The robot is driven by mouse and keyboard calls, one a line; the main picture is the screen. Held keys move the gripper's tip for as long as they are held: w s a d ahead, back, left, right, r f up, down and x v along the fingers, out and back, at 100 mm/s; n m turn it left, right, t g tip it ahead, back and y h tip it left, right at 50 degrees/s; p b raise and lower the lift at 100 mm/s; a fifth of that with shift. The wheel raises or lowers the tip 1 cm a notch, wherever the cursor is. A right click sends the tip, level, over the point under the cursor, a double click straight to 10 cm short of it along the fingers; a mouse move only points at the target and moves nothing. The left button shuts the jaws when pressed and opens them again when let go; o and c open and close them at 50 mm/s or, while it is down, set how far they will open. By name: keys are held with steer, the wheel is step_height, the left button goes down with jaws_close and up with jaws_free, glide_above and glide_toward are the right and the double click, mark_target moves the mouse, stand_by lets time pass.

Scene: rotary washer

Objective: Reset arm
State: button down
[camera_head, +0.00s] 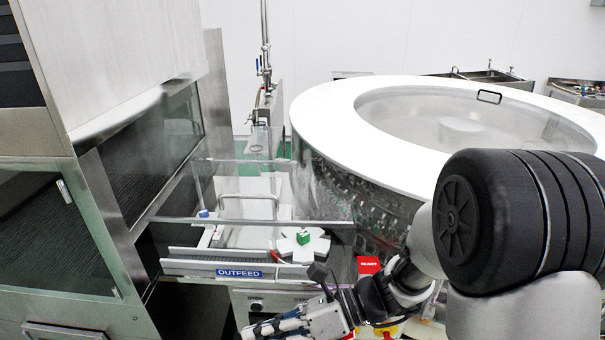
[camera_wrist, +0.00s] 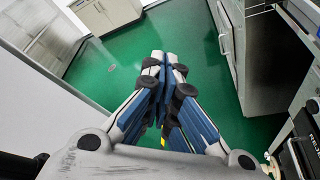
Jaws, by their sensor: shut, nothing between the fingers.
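My gripper (camera_wrist: 165,62) points down over the green floor in the wrist view. Its two blue-padded fingers meet at the tips, with nothing between them. In the head view my gripper (camera_head: 252,333) is at the bottom edge, in front of the outfeed, and is partly cut off by the frame. My arm reaches in from the right and covers part of the washer.
The rotary washer (camera_head: 345,128), with its white rim and clear lid, stands at the right. The outfeed, with its blue OUTFEED label (camera_head: 239,273), has a white star wheel (camera_head: 287,246) bearing a green piece (camera_head: 303,238). A steel cabinet (camera_head: 125,55) stands left. Green floor (camera_wrist: 112,65) is open below my gripper.

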steer(key=s+d+r+n+t+h, duration=0.1)
steer(key=s+d+r+n+h, duration=0.2)
steer(key=s+d+n+h, duration=0.85)
steer(key=w+d+r+n+t+h, duration=0.2)
steer(key=d+r+n+t, duration=0.2)
steer(key=d+n, duration=0.5)
steer(key=n+t, duration=0.2)
steer(key=n, duration=0.1)
steer(key=shift+d+r+h, duration=0.35)
steer(key=shift+d+r, duration=0.05)
stand_by(5.2)
